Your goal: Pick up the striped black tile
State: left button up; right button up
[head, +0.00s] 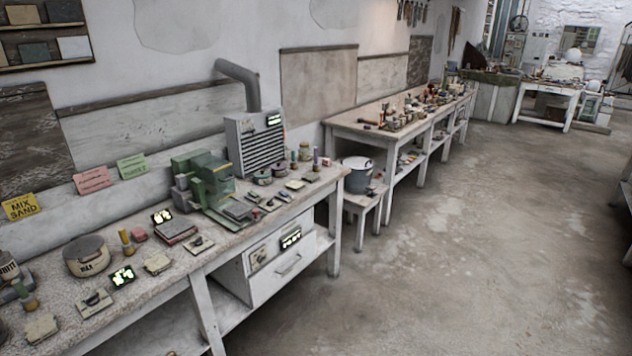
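No tile in the head view is clear enough for me to single out as the striped black tile. A small black piece with bright green-white marks (122,276) lies on the near workbench (180,266), toward its front edge. Another black piece with pale yellow marks (162,216) is farther back on the same bench, left of the green machine. Their marks are too small to tell whether they are stripes. Several small flat tiles lie around them, among them a pale one with a dark piece on it (97,303). Neither of my grippers is in view.
A round tub (88,257), a green machine (207,181) and a grey slatted box with a pipe (262,147) stand on the near bench. A bucket (357,175) sits on a low stand. A second cluttered bench (350,128) stands beyond. The concrete floor (450,240) at right is clear.

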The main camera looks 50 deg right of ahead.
aim_at(311, 176)
jog(key=i+l+z, duration=0.45)
jog(key=i+l, duration=0.65)
jog(key=l, duration=0.75)
jog(key=i+l+z, duration=0.5)
jog(key=i+l, duration=0.85)
jog(key=l, duration=0.15)
